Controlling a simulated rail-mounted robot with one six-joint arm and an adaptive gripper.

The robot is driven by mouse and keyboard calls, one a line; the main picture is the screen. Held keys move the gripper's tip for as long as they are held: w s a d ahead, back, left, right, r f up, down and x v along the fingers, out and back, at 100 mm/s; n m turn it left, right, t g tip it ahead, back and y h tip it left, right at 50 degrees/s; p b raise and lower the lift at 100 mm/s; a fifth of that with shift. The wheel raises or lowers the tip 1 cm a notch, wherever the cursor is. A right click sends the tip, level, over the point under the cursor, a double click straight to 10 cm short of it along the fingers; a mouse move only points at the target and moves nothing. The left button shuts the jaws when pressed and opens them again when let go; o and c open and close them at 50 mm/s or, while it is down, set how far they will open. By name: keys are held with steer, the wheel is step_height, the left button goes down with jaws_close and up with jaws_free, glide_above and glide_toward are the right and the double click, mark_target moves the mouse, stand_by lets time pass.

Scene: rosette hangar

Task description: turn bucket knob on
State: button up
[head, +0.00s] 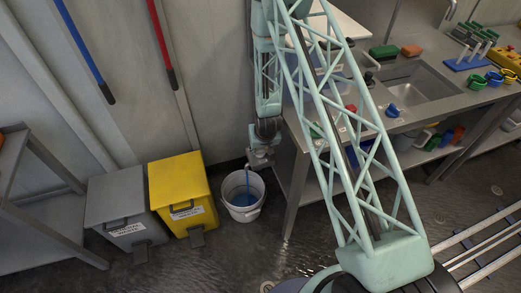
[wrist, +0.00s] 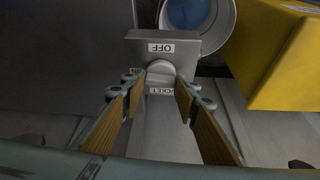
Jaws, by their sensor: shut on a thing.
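A round light grey knob (wrist: 160,69) sits on a grey metal panel (wrist: 133,44) in the wrist view. An upside-down OFF label lies just above it, and a second label, partly hidden and ending in "CKET", lies just below. My gripper (wrist: 160,84) has its fingertips on both sides of the knob and is shut on it. In the head view my gripper (head: 262,156) is low beside the bench end, and the knob cannot be made out. A white bucket (head: 243,206) stands on the floor below, with blue inside and a thin blue streak above it. The bucket (wrist: 228,38) also shows in the wrist view.
A yellow bin (head: 179,180) and a grey bin (head: 115,205) stand left of the bucket. The steel bench (head: 292,183) with a sink is close on the right. A blue pole and a red pole lean on the wall. The front floor is clear.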

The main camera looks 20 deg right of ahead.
mark_target(260, 150)
steer(key=o, duration=0.8)
steer(key=shift+o, duration=0.2)
steer(key=shift+r, duration=0.2)
steer(key=shift+v, duration=1.45)
steer(key=s, duration=1.2)
steer(key=shift+a, duration=0.3)
steer(key=shift+f, duration=0.15)
steer(key=shift+c, duration=0.5)
